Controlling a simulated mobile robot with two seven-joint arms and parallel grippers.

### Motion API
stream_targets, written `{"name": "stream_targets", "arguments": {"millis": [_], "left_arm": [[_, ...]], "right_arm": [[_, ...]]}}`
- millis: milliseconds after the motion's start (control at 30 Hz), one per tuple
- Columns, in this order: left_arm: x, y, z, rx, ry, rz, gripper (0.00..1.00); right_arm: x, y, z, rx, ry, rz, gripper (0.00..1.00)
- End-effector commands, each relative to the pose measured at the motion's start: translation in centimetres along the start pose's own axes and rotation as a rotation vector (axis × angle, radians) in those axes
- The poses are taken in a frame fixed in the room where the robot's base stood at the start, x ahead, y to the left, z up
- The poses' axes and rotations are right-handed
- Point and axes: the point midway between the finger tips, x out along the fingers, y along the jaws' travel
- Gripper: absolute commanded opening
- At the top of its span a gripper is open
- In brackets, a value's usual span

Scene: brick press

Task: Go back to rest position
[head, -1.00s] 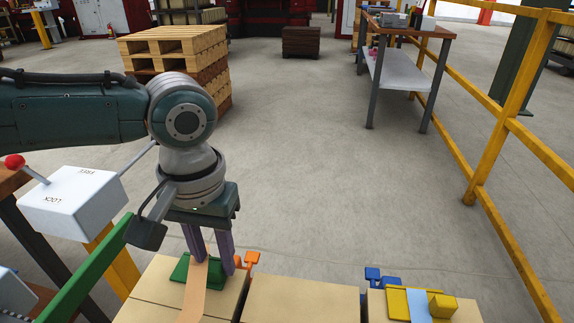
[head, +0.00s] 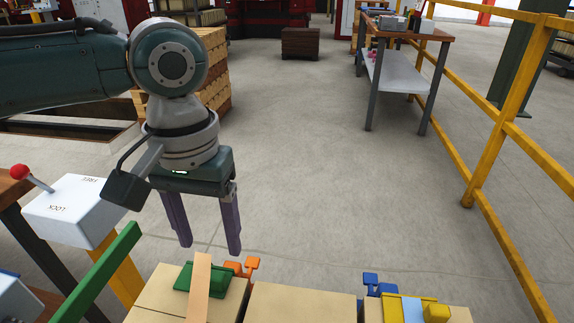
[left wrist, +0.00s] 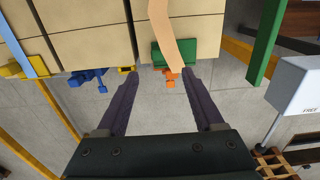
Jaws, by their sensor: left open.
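My left gripper (head: 208,248) is open and empty in the head view, with two purple fingers pointing down above the far edge of the boxes. It also shows in the left wrist view (left wrist: 158,76), its fingers apart on either side of the orange piece. A green block (head: 195,279) with a peach strap (head: 201,285) across it lies on the left box. The strap and green block also show in the left wrist view. An orange piece (head: 243,266) sits beside the green block at the box's far edge. My right gripper is not in view.
A lever box (head: 75,208) with a red knob and LOCK and FREE labels stands at left, near a green bar (head: 100,270). A yellow piece (head: 437,312) and blue piece (head: 378,285) are at the right box. Yellow railing (head: 480,150) runs along the right. The middle floor is clear.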

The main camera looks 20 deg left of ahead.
Motion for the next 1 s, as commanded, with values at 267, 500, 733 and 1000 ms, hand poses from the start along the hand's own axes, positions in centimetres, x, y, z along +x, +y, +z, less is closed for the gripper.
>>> {"name": "stream_targets", "arguments": {"millis": [267, 500, 733, 1000], "left_arm": [[-3.1, 0.0, 0.0, -0.001, 0.001, 0.0, 0.69], [-3.4, 2.3, 2.1, 0.117, 0.005, 0.043, 0.69], [-6.6, 8.5, 9.0, 0.414, 0.115, 0.221, 0.69], [-11.4, 6.7, 13.1, 0.453, 0.277, 0.224, 0.69]], "right_arm": [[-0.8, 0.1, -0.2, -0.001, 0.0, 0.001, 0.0], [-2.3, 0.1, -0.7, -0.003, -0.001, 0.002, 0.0], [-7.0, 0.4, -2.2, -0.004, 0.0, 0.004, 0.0], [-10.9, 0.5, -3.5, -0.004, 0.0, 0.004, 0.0]]}}
